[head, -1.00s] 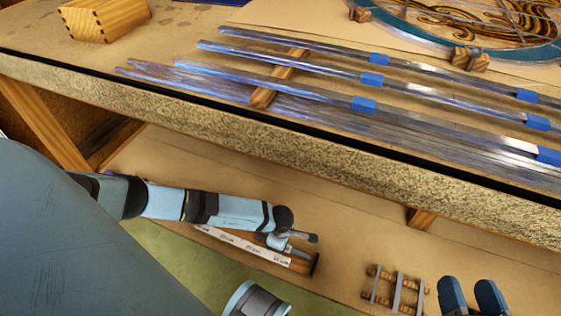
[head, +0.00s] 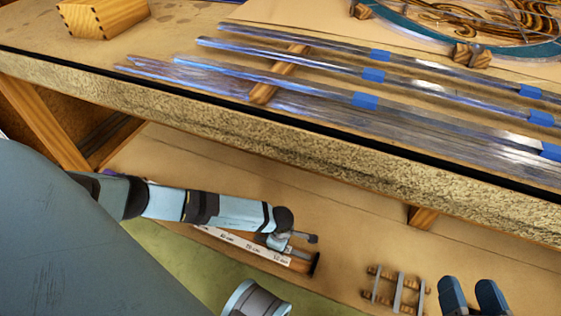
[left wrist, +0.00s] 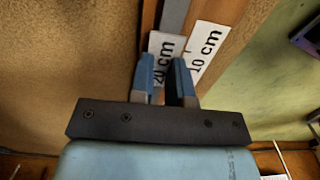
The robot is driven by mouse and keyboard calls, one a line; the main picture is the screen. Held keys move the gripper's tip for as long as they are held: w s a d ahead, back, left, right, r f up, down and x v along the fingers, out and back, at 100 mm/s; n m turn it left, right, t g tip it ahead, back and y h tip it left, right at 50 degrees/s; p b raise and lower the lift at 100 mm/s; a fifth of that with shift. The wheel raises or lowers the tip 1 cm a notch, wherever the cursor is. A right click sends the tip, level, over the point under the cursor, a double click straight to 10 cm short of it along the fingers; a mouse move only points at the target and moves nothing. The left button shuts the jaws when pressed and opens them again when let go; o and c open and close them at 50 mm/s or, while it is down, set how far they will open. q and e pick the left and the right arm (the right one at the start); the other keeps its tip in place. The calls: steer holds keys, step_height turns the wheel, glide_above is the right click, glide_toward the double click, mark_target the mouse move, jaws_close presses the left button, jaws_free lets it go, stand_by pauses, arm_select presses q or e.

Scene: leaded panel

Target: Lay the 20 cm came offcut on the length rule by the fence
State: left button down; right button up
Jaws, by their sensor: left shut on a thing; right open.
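The length rule (head: 250,247) lies on the lower shelf, a wooden strip with white labels. In the left wrist view its 20 cm label (left wrist: 161,68) and 10 cm label (left wrist: 207,42) show close up. My left gripper (head: 292,242) is over the rule's right end. In the left wrist view its fingers (left wrist: 163,82) are shut on a grey strip (left wrist: 173,16), seemingly the came offcut, which runs along the labels beside brown wood, probably the fence. Whether the strip touches the rule is unclear. My right gripper (head: 473,294) is open and empty at the bottom right.
A wooden rack (head: 397,288) with short grey bars across it stands on the shelf, left of my right gripper. The workbench (head: 300,162) above carries long cames with blue tape, a wooden block (head: 103,18) and a round leaded panel (head: 405,30). Shelf between rule and rack is clear.

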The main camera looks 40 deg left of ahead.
arm_select(q)
steer(key=c, duration=1)
jaws_free()
step_height(320, 180, up, 14)
steer(key=p, duration=0.6)
steer(key=shift+f, duration=0.1)
arm_select(e)
step_height(320, 180, up, 7)
steer(key=m+t, duration=0.1)
steer(key=t, duration=0.1)
steer(key=shift+s+d+r, duration=0.15)
